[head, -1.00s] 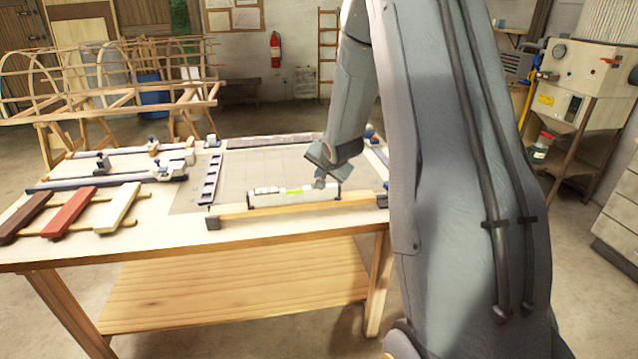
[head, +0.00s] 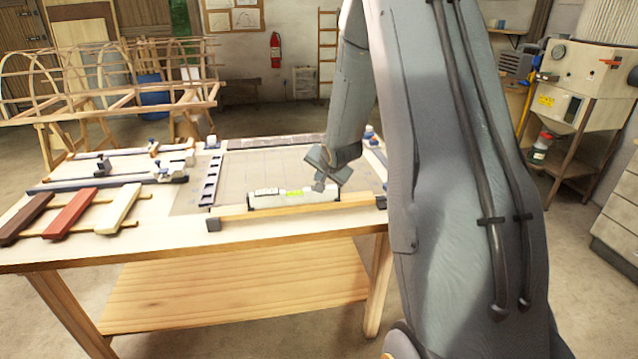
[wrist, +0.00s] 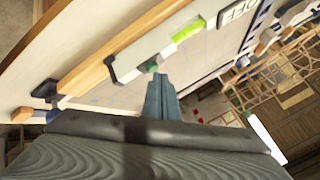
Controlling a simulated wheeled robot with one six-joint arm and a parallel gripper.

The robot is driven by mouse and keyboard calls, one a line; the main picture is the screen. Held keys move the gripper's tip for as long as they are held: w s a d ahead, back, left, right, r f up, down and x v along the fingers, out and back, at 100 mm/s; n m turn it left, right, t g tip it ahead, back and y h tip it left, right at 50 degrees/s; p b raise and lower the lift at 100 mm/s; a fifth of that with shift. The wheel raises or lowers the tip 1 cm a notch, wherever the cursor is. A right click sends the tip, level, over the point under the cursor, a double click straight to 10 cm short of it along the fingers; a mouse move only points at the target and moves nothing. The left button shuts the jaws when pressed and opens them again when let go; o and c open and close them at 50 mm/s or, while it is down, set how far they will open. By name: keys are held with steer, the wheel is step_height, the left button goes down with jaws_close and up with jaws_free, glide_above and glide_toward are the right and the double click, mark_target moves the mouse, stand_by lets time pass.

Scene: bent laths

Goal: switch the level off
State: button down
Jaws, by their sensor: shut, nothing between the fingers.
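The level (head: 285,199) is a long pale bar with a bright yellow-green vial, lying along a wooden strip (head: 250,212) near the front of the workbench. In the wrist view the level (wrist: 150,48) runs diagonally, with a black end cap and dark lettering at its far end. My gripper (head: 319,187) is shut and empty, over the right part of the level. In the wrist view its closed fingertips (wrist: 158,77) are beside the level, close to a small green spot (wrist: 152,67) near the capped end. I cannot tell whether they touch it.
The workbench (head: 160,230) also holds brown, red and cream laths (head: 70,212) at the left and several clamps (head: 170,172) behind them. A dark slotted strip (head: 211,180) lies left of the level. A bent-lath frame (head: 120,95) stands beyond the bench.

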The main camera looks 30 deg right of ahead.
steer(key=shift+r, duration=0.2)
step_height(320, 180, up, 6)
steer(key=p, duration=0.6)
stand_by(0.6)
steer(key=s+a+f+n+g+b, duration=0.2)
steer(key=s+a, duration=0.4)
steer(key=s, duration=0.4)
steer(key=s+a+f+n+g+y+b, duration=0.1)
steer(key=s+a+f+n+g+b, duration=0.1)
steer(key=s+a, duration=0.5)
steer(key=s+a+f+n+g+b, duration=0.2)
steer(key=s+a+n+b, duration=0.3)
steer(key=s, duration=0.9)
steer(key=shift+s+a+n+g+y, duration=0.3)
steer(key=shift+a+n+g, duration=0.5)
steer(key=shift+a+n, duration=0.15)
